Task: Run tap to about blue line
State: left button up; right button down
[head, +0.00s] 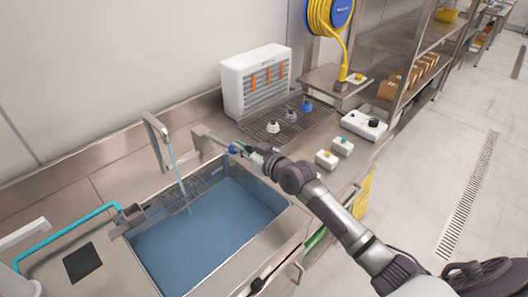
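The steel tap (155,137) stands at the back of the sink, and a thin stream of water (179,178) falls from its spout. The sink (288,222) holds blue-tinted water (205,235), with its surface below the rim. I cannot make out a separate blue line on the walls. A flat steel lever (212,137) sticks out to the right of the tap. My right gripper (236,149) is at the lever's right end, by a small blue part. At this size I cannot tell whether its fingers are closed or touch the lever. My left gripper is not in view.
A white unit with orange strips (256,82) and a drain rack with small capped items (272,127) stand behind my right arm. A teal hose (75,226) and black pad (82,262) lie left of the sink.

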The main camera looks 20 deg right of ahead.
jog(key=f+b+v, duration=0.1)
jog(key=v, duration=0.8)
jog(key=shift+s+d+r+b, duration=0.25)
jog(key=shift+s+b, duration=0.1)
jog(key=shift+s, duration=0.1)
jog(key=shift+w, duration=0.1)
